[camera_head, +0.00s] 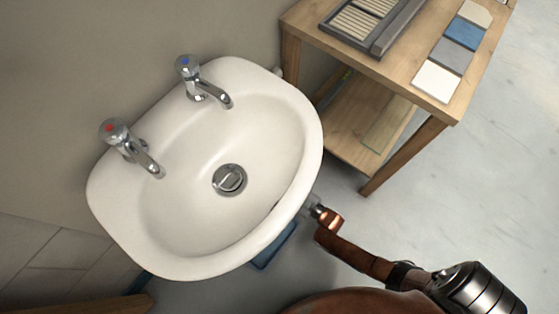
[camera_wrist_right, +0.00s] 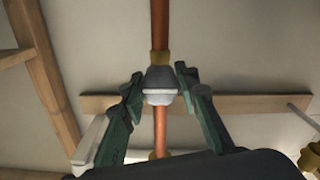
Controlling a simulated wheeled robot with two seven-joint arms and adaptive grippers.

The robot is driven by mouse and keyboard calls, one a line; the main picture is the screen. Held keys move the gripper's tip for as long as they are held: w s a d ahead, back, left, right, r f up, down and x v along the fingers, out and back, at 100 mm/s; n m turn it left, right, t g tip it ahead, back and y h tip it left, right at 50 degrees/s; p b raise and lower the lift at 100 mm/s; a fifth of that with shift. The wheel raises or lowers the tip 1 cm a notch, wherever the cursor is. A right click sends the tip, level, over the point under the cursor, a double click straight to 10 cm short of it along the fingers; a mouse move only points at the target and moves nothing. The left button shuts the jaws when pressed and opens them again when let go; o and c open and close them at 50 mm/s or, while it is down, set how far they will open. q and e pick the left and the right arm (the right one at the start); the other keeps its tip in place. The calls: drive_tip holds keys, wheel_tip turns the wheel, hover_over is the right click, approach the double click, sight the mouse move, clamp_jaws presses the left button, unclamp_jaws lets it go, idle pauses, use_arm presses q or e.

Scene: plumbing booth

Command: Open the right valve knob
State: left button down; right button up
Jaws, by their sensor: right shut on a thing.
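In the right wrist view, a grey and white knob-like fitting (camera_wrist_right: 160,84) sits on a vertical copper pipe (camera_wrist_right: 160,25), with a brass collar just above it. My right gripper (camera_wrist_right: 159,74) has its dark green fingers on both sides of this fitting and is shut on it. Whether the fitting has turned cannot be told. In the head view the white sink (camera_head: 265,90) hides the knob and my right gripper. My left gripper is in neither view.
The sink carries a blue-marked tap (camera_head: 188,68) and a red-marked tap (camera_head: 115,132). A wooden table (camera_head: 400,78) with sample tiles stands at the right. In the wrist view, a wooden rail (camera_wrist_right: 240,103) crosses behind the pipe and a brass fitting (camera_wrist_right: 310,157) shows at lower right.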

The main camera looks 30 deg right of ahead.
drive_tip(key=shift+c, duration=1.2)
drive_tip(key=shift+n, duration=0.9)
drive_tip(key=n, duration=0.3)
drive_tip(key=shift+n, duration=0.3)
drive_tip(key=shift+f+n, duration=0.1)
drive_tip(key=shift+n, duration=0.7)
drive_tip(key=n, duration=0.3)
drive_tip(key=shift+n, duration=0.4)
drive_tip(key=n, duration=0.6)
drive_tip(key=shift+n, duration=0.3)
